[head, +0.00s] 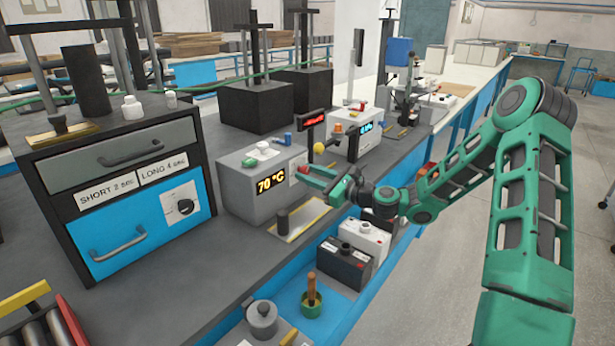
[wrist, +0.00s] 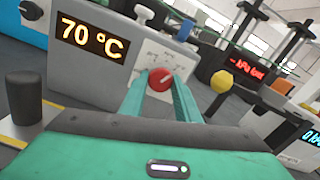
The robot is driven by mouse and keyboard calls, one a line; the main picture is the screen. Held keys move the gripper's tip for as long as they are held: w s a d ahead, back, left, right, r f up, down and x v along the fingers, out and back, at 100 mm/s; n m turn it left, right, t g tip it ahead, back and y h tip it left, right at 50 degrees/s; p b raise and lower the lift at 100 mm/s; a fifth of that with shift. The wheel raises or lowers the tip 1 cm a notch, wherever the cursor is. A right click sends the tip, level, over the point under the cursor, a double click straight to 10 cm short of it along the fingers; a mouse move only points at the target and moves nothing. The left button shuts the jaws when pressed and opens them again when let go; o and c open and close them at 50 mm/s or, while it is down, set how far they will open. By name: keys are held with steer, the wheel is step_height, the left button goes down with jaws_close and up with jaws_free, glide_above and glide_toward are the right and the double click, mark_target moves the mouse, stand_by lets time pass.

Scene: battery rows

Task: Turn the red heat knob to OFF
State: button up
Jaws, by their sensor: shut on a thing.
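The red heat knob (wrist: 160,79) sits on the front panel of a grey box, to the right of its display. In the wrist view my gripper (wrist: 160,92) has its two green fingers on either side of the knob, shut on it. A pale mark shows on the knob's face. The display (wrist: 92,39) reads 70 °C. In the head view the grey heater box (head: 240,200) stands mid-bench, and my gripper (head: 318,180) reaches its right front from the right. The knob shows there as a small red spot (head: 304,169). The panel's lettering is too small to read.
A black post (wrist: 24,97) stands in front of the box at left. A yellow knob (wrist: 222,81) is on the right. Battery-like boxes (head: 343,265) stand below my gripper. A cabinet (head: 130,150) with a blue drawer is at left; the bench between is mostly clear.

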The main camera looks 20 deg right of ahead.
steer(key=n, duration=0.6)
steer(key=shift+w+d, duration=0.1)
steer(key=shift+d, duration=0.05)
steer(key=n, duration=0.7)
steer(key=shift+n, duration=0.3)
steer(key=n, duration=0.5)
steer(key=shift+n, duration=0.3)
steer(key=shift+f+n, duration=0.1)
steer(key=shift+n, duration=2.1)
steer(key=o, duration=1)
